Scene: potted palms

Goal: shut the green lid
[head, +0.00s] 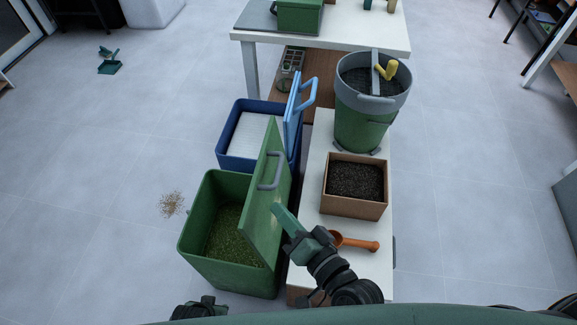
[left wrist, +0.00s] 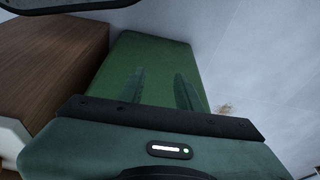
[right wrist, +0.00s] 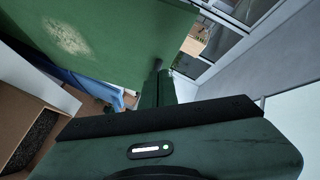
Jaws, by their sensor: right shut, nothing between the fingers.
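The green bin (head: 195,245) stands open at the lower left in the head view, with dry greenish material inside. Its green lid (head: 260,215) stands steeply raised at the bin's right side, with a grey handle (head: 270,172). My right gripper (head: 278,210) is shut and empty, its tips close to the lid's right side; contact cannot be told. In the right wrist view the lid (right wrist: 110,40) fills the upper left, with a pale worn patch, beside the shut fingers (right wrist: 157,85). My left gripper (left wrist: 160,88) is open and empty, with the green bin (left wrist: 150,52) beyond its fingers.
Behind the green bin stands a blue bin (head: 226,157) with its blue lid (head: 291,115) raised. To the right, a low white-topped bench (head: 310,205) holds a soil box (head: 355,205), an orange scoop (head: 358,243) and a green bucket (head: 360,128).

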